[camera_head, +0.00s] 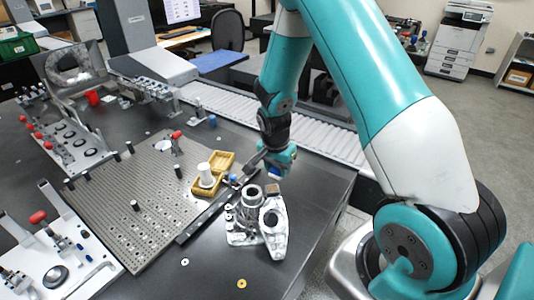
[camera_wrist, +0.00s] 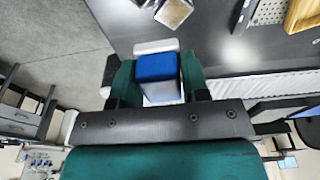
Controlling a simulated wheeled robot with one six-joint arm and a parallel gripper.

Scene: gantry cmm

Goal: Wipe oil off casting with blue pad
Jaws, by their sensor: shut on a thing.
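The grey metal casting (camera_head: 272,242) stands on the dark table near its front right edge, with an upright round collar and a flat lug. A brownish square face (camera_head: 272,189) shows at its back; in the wrist view a similar metal face with a brownish tint (camera_wrist: 172,13) is at the top edge. My gripper (camera_head: 281,168) is just behind and above the casting. It is shut on the blue pad (camera_wrist: 157,68), which has a white layer along its far side. The pad appears apart from the casting.
A perforated fixture plate (camera_head: 150,205) lies left of the casting, with a long dark bar (camera_head: 215,215) between. A ribbed white conveyor (camera_head: 320,132) runs behind the table.

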